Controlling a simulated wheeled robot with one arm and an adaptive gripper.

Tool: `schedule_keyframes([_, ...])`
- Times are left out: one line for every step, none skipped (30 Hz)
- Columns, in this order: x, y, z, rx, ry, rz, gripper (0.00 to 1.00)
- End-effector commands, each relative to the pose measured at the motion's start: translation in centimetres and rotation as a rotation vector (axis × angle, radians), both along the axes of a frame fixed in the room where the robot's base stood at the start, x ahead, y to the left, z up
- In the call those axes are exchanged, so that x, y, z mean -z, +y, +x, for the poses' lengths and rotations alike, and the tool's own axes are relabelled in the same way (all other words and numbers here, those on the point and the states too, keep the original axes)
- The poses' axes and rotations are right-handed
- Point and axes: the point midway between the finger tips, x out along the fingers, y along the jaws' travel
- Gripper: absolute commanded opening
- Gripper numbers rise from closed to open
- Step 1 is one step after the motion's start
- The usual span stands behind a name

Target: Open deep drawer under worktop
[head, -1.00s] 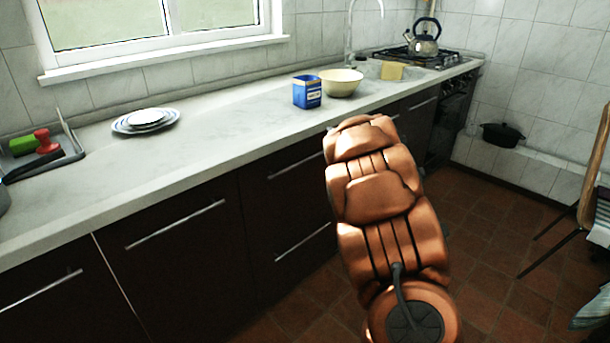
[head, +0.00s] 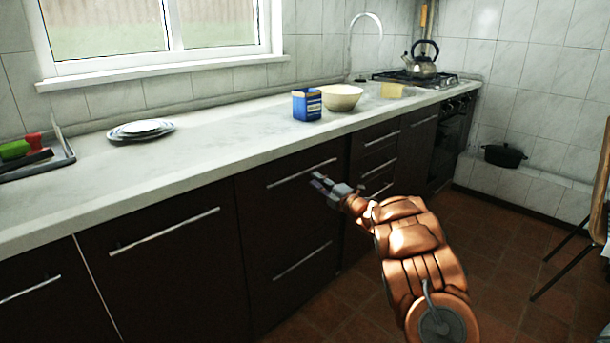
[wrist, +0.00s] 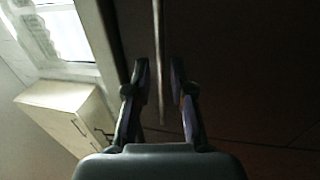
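A dark cabinet front under the worktop carries two deep drawers, both flush and shut. The upper deep drawer (head: 280,205) has a long silver bar handle (head: 290,178). The lower one (head: 285,290) has its own bar handle (head: 302,260). My gripper (head: 317,181) is at the right end of the upper handle. In the wrist view my gripper (wrist: 160,70) is open, with a finger on each side of the bar handle (wrist: 157,35). A gap shows between the fingers and the bar. Contact with the bar is not visible.
The pale worktop (head: 215,145) runs above the drawers, holding stacked plates (head: 140,129), a blue tin (head: 307,104) and a cream bowl (head: 340,98). A narrow drawer stack (head: 380,145) stands to the right. The tiled floor (head: 510,245) in front is mostly clear; a chair is at the far right.

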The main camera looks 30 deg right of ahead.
Motion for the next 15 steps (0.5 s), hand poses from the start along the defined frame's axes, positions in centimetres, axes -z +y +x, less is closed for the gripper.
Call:
schedule_keyframes([0.0, 0.2, 0.5, -0.002, -0.002, 0.001, 0.23])
schedule_keyframes([-0.1, 0.3, 0.9, -0.002, -0.002, 0.001, 0.23])
schedule_keyframes([-0.2, 0.4, 1.3, -0.001, -0.001, 0.001, 0.23])
schedule_keyframes([-0.2, 0.4, 1.6, 0.000, 0.000, 0.000, 0.23])
schedule_keyframes([-0.4, 0.5, 2.0, 0.000, 0.000, -0.001, 0.23])
schedule_keyframes([-0.5, 0.6, 2.5, -0.001, -0.001, -0.002, 0.23])
schedule_keyframes([-0.6, 0.7, 2.8, -0.001, -0.002, -0.001, 0.23])
schedule_keyframes([-0.7, 0.8, 3.2, -0.001, -0.003, 0.000, 0.23])
schedule_keyframes([-0.8, 0.9, 3.6, -0.001, -0.003, 0.000, 0.23])
schedule_keyframes([-0.8, 1.0, 3.9, 0.000, -0.002, 0.000, 0.23])
schedule_keyframes([-0.8, 1.0, 4.2, 0.001, 0.000, 0.000, 0.23])
schedule_keyframes([-0.8, 1.1, 4.6, 0.001, 0.000, 0.000, 0.23])
schedule_keyframes([-0.9, 1.1, 4.9, 0.001, -0.001, 0.000, 0.23])
schedule_keyframes([-1.0, 1.2, 5.1, 0.000, -0.001, 0.001, 0.23])
schedule_keyframes([-1.0, 1.3, 5.3, 0.000, -0.001, 0.002, 0.23])
